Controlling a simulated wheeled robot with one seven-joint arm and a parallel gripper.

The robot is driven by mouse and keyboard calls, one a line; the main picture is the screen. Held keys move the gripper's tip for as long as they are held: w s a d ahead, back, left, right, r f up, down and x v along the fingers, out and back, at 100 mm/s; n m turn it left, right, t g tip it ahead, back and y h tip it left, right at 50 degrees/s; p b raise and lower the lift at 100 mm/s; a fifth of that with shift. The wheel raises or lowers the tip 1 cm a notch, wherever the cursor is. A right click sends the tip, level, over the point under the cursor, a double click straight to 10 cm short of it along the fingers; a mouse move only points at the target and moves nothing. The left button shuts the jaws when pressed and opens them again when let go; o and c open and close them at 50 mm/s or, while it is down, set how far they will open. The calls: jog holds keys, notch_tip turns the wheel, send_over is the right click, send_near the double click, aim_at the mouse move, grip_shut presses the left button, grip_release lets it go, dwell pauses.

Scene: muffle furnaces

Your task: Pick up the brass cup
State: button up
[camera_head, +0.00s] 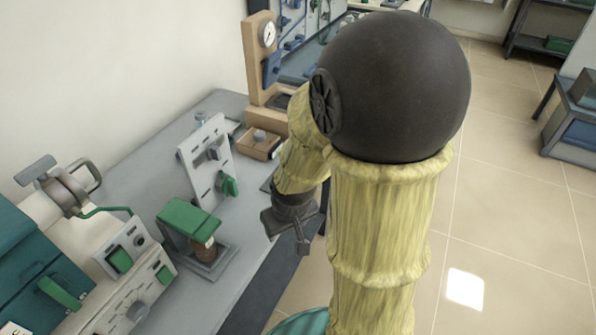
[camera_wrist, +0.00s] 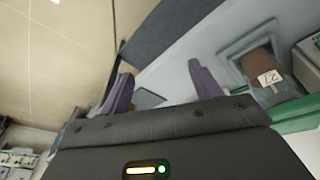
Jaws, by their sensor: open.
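I cannot make out a clear brass cup in either view. The nearest match is a brown, roughly cylindrical piece (camera_head: 204,252) under a green-topped stand on the bench. In the wrist view a brown piece with a white tag (camera_wrist: 257,64) sits in a grey square base, at the upper right. My gripper (camera_head: 300,232) hangs beside the bench's right edge, to the right of the brown piece and apart from it. In the wrist view my gripper (camera_wrist: 161,84) has its two purple fingers spread with nothing between them.
The grey bench (camera_head: 155,180) also holds a white upright panel (camera_head: 207,165), a wooden gauge stand (camera_head: 258,65) and a teal and grey furnace unit (camera_head: 40,270). The green-topped stand (camera_head: 187,222) is near the bench's front edge. The tiled floor (camera_head: 500,215) at right is open.

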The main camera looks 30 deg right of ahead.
jog(key=w+d+f+n+t+y+p, duration=0.15)
jog(key=w+d+f+n+t, duration=0.35)
jog(key=d+f, duration=0.55)
jog(key=w+d+r+m+t, duration=0.1)
jog(key=d+r+m+t, duration=0.3)
jog(key=t, duration=0.4)
jog(key=shift+w+d+r+m+p, duration=0.15)
jog(key=shift+w+d+m+p, duration=0.3)
jog(key=shift+d, duration=0.6)
jog(key=w+f, duration=0.2)
jog(key=w, duration=1)
jog(key=shift+a+p, duration=0.3)
jog(key=shift+a, duration=0.15)
